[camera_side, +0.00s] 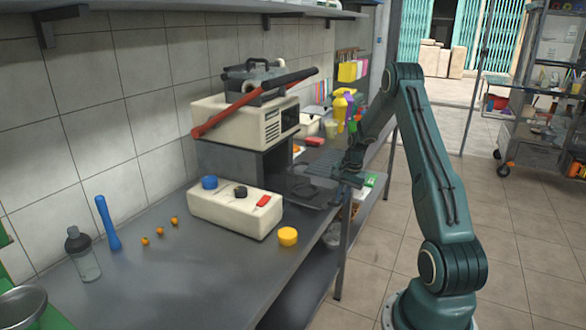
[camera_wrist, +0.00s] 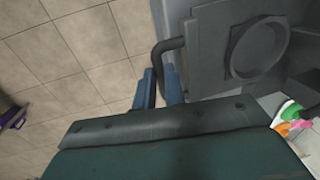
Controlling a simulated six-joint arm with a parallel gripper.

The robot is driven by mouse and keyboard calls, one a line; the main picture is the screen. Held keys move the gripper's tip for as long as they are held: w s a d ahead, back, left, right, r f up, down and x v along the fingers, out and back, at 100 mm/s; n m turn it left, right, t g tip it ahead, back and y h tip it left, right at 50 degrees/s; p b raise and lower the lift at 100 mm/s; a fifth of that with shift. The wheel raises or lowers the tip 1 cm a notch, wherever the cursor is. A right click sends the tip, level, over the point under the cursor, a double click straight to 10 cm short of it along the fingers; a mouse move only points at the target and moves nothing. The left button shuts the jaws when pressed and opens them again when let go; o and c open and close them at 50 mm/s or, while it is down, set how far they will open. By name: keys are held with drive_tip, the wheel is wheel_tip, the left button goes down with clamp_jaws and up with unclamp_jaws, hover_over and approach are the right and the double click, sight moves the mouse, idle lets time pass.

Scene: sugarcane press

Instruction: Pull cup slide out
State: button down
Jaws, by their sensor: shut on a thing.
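The cup slide is a grey plate with a round ring-shaped seat, seen in the wrist view (camera_wrist: 208,52). A dark curved handle (camera_wrist: 164,47) stands at its left edge. My gripper (camera_wrist: 159,88) is shut on this handle, with one blue finger on each side of it. No cup shows in the ring. In the side view, the cup slide (camera_side: 313,192) is at the right of the press (camera_side: 245,122), over the counter's edge. My gripper (camera_side: 346,172) is at its outer end. The finger contact is too small to tell there.
A cream control box (camera_side: 234,212) with blue, black and red controls stands in front of the press. A yellow cap (camera_side: 288,236) lies beside it. A blue pestle (camera_side: 108,224) and a bottle (camera_side: 82,256) stand at left. Tiled floor is open beyond the counter.

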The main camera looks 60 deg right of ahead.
drive_tip(key=shift+s, duration=0.2)
drive_tip(key=c, duration=1.5)
unclamp_jaws()
drive_tip(key=shift+r, duration=0.1)
drive_tip(key=r, duration=0.4)
drive_tip(key=s+r, duration=0.1)
drive_tip(key=r, duration=0.4)
drive_tip(key=s+r, duration=0.1)
drive_tip(key=r, duration=0.3)
drive_tip(key=shift+s+r, duration=0.2)
